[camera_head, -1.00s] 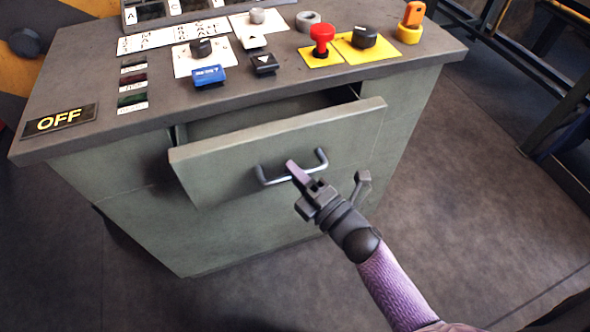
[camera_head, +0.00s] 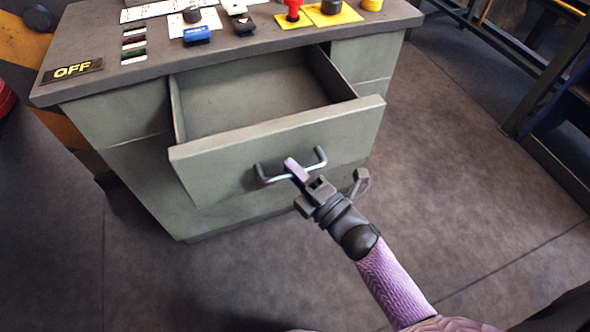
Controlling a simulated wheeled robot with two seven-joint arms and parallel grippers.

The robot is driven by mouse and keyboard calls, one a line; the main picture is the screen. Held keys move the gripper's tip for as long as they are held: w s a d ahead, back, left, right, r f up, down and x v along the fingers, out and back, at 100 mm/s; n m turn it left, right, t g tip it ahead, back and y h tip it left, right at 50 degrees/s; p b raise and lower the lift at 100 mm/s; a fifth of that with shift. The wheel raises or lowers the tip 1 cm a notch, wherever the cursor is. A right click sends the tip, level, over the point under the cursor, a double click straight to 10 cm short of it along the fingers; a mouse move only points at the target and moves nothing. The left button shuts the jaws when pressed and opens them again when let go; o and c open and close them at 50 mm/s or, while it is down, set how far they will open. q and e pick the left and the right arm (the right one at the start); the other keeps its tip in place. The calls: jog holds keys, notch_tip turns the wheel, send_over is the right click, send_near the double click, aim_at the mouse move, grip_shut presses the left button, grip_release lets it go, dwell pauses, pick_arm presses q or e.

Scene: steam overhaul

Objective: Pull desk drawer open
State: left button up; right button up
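The grey-green desk drawer (camera_head: 225,163) is pulled well out of the desk (camera_head: 118,120), and its empty inside floor (camera_head: 250,98) shows. A metal bar handle (camera_head: 268,177) is on the drawer front. My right gripper (camera_head: 297,172) reaches in from the lower right and is shut on the handle near its middle. The gripper's fingertips partly hide the bar. My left gripper is not in view.
The desk top carries a red knob (camera_head: 293,10), a blue switch (camera_head: 197,34), other controls and an OFF sign (camera_head: 73,71). The floor (camera_head: 460,190) right of the desk is clear. Dark metal framing (camera_head: 545,85) stands at the far right.

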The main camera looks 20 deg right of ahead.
jog(key=o, duration=0.4)
jog(key=shift+c, duration=0.2)
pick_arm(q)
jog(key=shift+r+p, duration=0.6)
pick_arm(e)
jog(key=v, duration=1)
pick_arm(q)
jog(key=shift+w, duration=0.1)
